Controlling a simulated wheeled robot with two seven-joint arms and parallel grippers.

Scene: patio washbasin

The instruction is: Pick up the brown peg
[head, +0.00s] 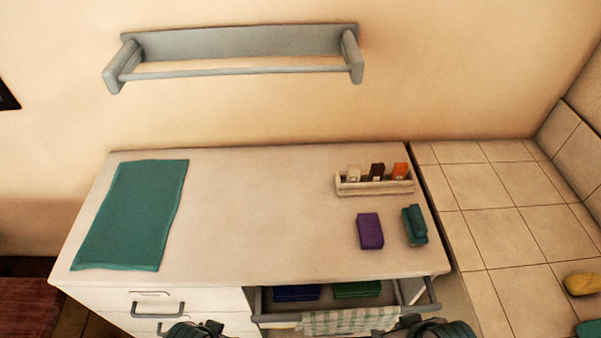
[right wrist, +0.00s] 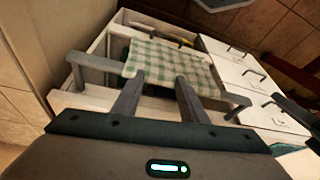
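The brown peg (head: 377,172) stands upright in a narrow cream holder (head: 375,188) at the back right of the counter. A cream peg (head: 354,175) is to its left and an orange peg (head: 400,170) to its right. My right gripper (head: 412,319) is at the bottom edge of the head view, well in front of the holder. In the right wrist view its two fingers (right wrist: 157,80) are apart with nothing held, above the checked cloth. My left gripper (head: 205,326) is at the bottom edge, partly cut off; its fingers are not clear.
A drawer is open at the front, with a checked cloth (head: 348,320) over its rail and blue and green items inside. A purple block (head: 370,231) and a teal one (head: 414,226) lie before the holder. A teal mat (head: 130,215) lies left; the counter's middle is clear.

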